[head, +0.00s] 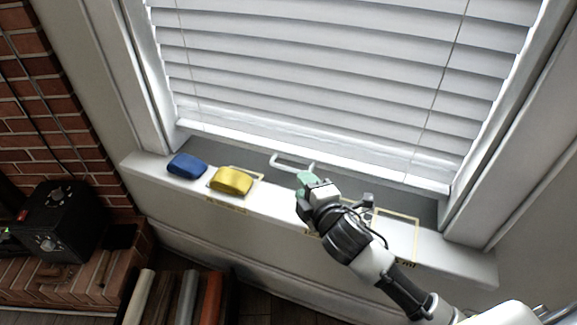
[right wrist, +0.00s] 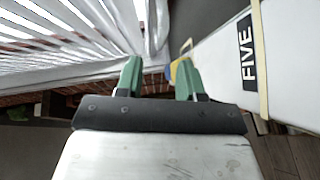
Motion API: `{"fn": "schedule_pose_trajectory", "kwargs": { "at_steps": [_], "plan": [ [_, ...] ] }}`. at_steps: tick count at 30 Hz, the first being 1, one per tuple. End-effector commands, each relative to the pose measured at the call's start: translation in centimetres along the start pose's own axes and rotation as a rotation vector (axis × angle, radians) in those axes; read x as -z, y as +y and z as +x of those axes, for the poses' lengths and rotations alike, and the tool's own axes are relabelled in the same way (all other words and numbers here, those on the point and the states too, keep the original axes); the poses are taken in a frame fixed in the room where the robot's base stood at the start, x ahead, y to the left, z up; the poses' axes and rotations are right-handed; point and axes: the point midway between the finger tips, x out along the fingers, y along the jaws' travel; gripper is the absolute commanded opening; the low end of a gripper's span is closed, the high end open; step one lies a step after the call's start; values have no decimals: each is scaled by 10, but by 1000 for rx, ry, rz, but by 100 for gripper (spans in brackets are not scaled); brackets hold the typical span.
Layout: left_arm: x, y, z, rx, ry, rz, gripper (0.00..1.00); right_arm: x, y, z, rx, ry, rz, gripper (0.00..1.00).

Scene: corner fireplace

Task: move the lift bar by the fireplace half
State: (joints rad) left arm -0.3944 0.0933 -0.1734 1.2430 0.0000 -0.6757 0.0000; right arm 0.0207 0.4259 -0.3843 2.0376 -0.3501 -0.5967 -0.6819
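The white lift bar (head: 292,163) is a short handle at the bottom of the white window blind (head: 330,70), just above the sill in the head view. My right gripper (head: 306,182) is over the sill, close to the right end of the bar. In the right wrist view its two green fingers (right wrist: 159,78) stand apart. I see nothing clamped between them, and I cannot pick out the bar clearly there. My left gripper is not in view.
A blue block (head: 187,166) and a yellow block (head: 232,181) sit on the white sill (head: 275,203), left of my gripper. Outlined label areas mark the sill; one reads FIVE (right wrist: 248,58). A black box (head: 62,222) stands by the brick fireplace (head: 50,110) at the left.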

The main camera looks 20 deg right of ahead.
Motion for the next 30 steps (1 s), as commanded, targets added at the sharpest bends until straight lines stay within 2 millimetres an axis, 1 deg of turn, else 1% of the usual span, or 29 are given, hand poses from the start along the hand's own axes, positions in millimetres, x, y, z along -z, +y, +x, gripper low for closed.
{"fn": "schedule_pose_trajectory", "kwargs": {
  "at_steps": [1,6,9,12,16,24,26,30],
  "plan": [
    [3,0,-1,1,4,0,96,0,0,12,-3,0,0,38],
    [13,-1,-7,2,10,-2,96,0,0,45,-2,0,0,38],
    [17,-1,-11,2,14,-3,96,0,-1,60,0,0,0,38],
    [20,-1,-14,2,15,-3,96,0,-1,71,0,1,1,38],
    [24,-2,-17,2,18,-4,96,0,-1,78,1,1,1,38],
    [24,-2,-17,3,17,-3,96,0,-1,79,1,1,0,38],
    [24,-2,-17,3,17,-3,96,0,-1,79,1,1,0,30],
    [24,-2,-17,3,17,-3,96,0,-1,79,1,1,0,9]
  ]
}}
